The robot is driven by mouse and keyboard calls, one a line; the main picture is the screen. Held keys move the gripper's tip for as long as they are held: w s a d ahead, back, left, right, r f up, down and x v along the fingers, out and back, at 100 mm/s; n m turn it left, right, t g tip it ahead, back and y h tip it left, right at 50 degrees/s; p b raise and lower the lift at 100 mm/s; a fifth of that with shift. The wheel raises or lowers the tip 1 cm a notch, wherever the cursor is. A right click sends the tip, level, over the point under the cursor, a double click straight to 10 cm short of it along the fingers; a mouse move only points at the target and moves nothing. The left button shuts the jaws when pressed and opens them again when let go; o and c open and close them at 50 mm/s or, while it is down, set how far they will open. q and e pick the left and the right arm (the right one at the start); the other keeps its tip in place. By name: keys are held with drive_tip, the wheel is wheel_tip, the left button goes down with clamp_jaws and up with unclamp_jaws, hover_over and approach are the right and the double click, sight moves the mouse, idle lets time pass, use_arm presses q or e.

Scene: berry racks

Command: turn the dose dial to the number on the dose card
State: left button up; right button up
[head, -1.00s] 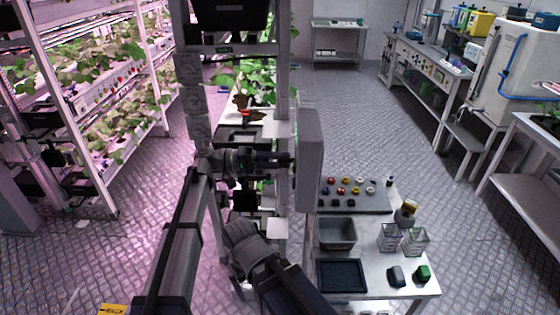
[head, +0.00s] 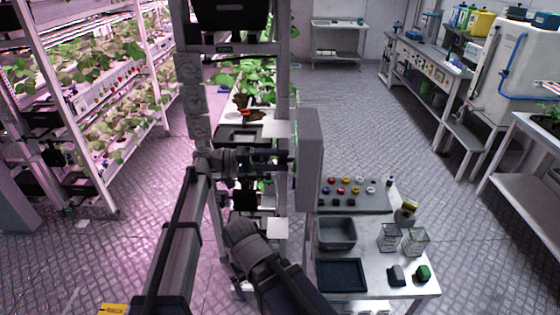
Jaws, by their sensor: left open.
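My left gripper (head: 284,165) is level in the middle of the head view and points right at a grey upright box (head: 309,160) on the post. The box is seen nearly edge-on. The gripper is open and small in the picture. Its fingertips are close to the box's left side; I cannot tell whether they touch it. No dose dial shows clearly; the face of the box toward the gripper is mostly hidden. No dose number can be read. Pale blank-looking plates (head: 278,130) show beside the post. My right gripper is not in view.
A plant rack (head: 100,110) stands at the left. The floor (head: 350,100) behind is clear.

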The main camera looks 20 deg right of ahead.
use_arm(q)
drive_tip(key=v, duration=0.7)
drive_tip(key=shift+a, duration=0.25)
drive_tip(key=s+a+f+n+t+y, duration=0.3)
drive_tip(key=s+a+f+y, duration=0.3)
drive_tip(key=f, duration=0.5)
drive_tip(key=s+a+f+n+t+y, duration=0.1)
drive_tip(key=s+a+f+y, duration=0.35)
drive_tip(key=a, duration=0.25)
drive_tip(key=s+a+f+n+t+y, duration=0.1)
drive_tip(key=s+a+f+y, duration=0.2)
drive_tip(key=s+a, duration=0.35)
drive_tip(key=s+a+f+n+t+y, duration=0.1)
drive_tip(key=s+a+f+y, duration=0.25)
drive_tip(key=a, duration=0.55)
drive_tip(key=s+d+m+g+y, duration=0.1)
drive_tip(key=s+d+m, duration=0.3)
drive_tip(key=d, duration=0.7)
drive_tip(key=shift+s+y, duration=0.3)
drive_tip(key=shift+s, duration=0.4)
drive_tip(key=shift+d+r, duration=0.1)
drive_tip(key=shift+d, duration=0.05)
